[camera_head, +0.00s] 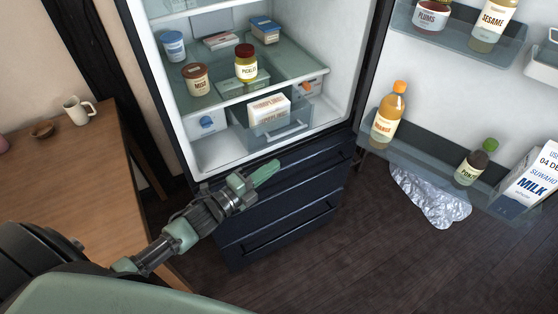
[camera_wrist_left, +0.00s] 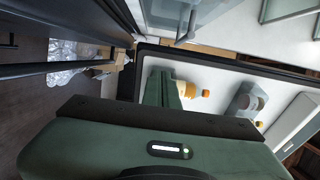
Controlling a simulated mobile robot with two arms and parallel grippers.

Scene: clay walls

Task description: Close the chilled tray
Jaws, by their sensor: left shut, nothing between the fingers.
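The chilled tray (camera_head: 296,133) is a clear drawer with a bar handle, low inside the open fridge. It appears pulled forward, with a white box (camera_head: 268,109) showing inside. My left gripper (camera_head: 277,164) is shut and empty, in front of and below the tray, above the dark lower drawers. It does not touch the tray. In the left wrist view its green fingers (camera_wrist_left: 168,84) are together, and a clear panel with a handle (camera_wrist_left: 189,25) shows above them. My right gripper is not in view.
The open fridge door (camera_head: 460,90) stands at right, its shelves holding an orange bottle (camera_head: 389,113), a green-capped bottle (camera_head: 473,165) and a milk carton (camera_head: 530,178). Crumpled foil (camera_head: 433,198) lies below it. A wooden table (camera_head: 75,185) is at left. Jars stand on the shelf above the tray.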

